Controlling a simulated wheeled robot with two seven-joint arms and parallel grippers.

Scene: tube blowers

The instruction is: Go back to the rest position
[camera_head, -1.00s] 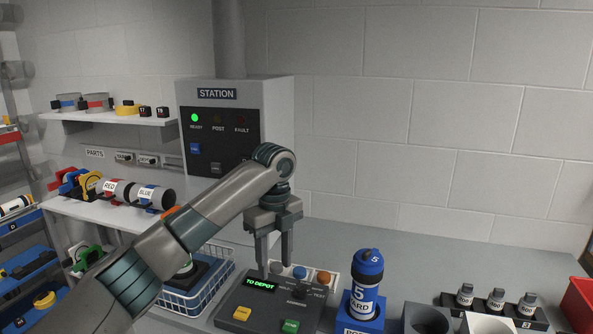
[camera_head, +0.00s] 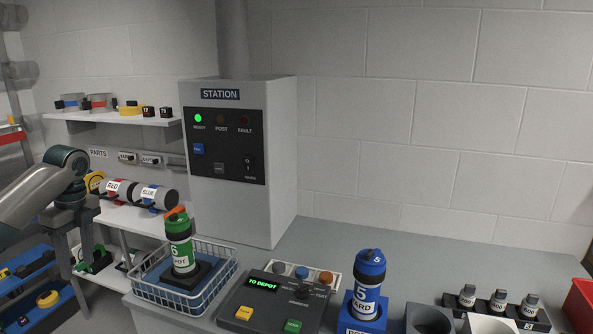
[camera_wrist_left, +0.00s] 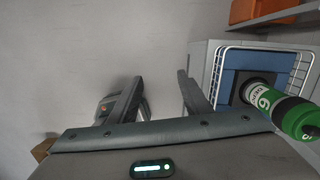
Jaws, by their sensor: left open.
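My left gripper (camera_head: 75,254) is at the left of the head view, raised and pointing down beside the shelves. It is open and empty; its two spread fingers also show in the left wrist view (camera_wrist_left: 160,98). The control panel (camera_head: 270,302) on the counter reads "TO DEPOT" and nothing touches it. The green tube also shows at the right of the left wrist view (camera_wrist_left: 297,118). A blue tube marked 5 (camera_head: 367,285) stands in a blue holder. My right gripper is not in view.
The grey station cabinet (camera_head: 243,205) shows a lit green lamp. Shelves (camera_head: 118,117) with red and blue canisters and small parts stand left, near my left arm. Several small bottles (camera_head: 498,301) and a red bin (camera_head: 582,303) are at the right. The counter's back is clear.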

